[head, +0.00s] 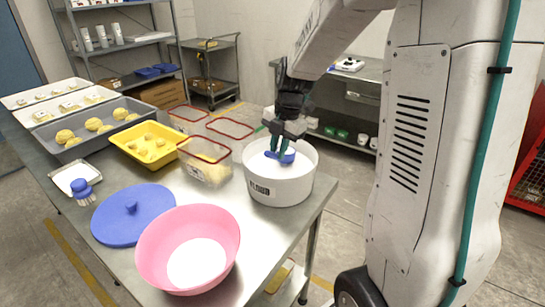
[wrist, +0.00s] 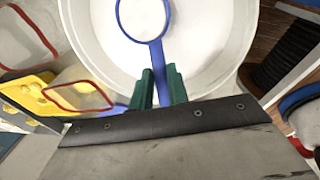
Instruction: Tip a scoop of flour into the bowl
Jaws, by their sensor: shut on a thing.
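A pink bowl (head: 152,250) stands near the front edge of the steel table, with white flour in its bottom. A white tub (head: 280,190) labelled as flour stands to the right of it, open at the top. My gripper (head: 278,150) reaches down into the tub's mouth. It is shut on a blue scoop (head: 288,157). In the wrist view the green fingertips (wrist: 160,88) pinch the scoop's handle, and the round blue-rimmed scoop head (wrist: 143,37) lies over the white inside of the tub. The scoop's inside looks white; I cannot tell how much flour it holds.
A blue lid (head: 115,222) lies left of the bowl. A blue brush (head: 84,190) rests by a small white tray. A red-rimmed clear container (head: 205,172), a yellow tray (head: 126,146) and dough trays (head: 60,148) fill the left and back. Bare table lies between bowl and tub.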

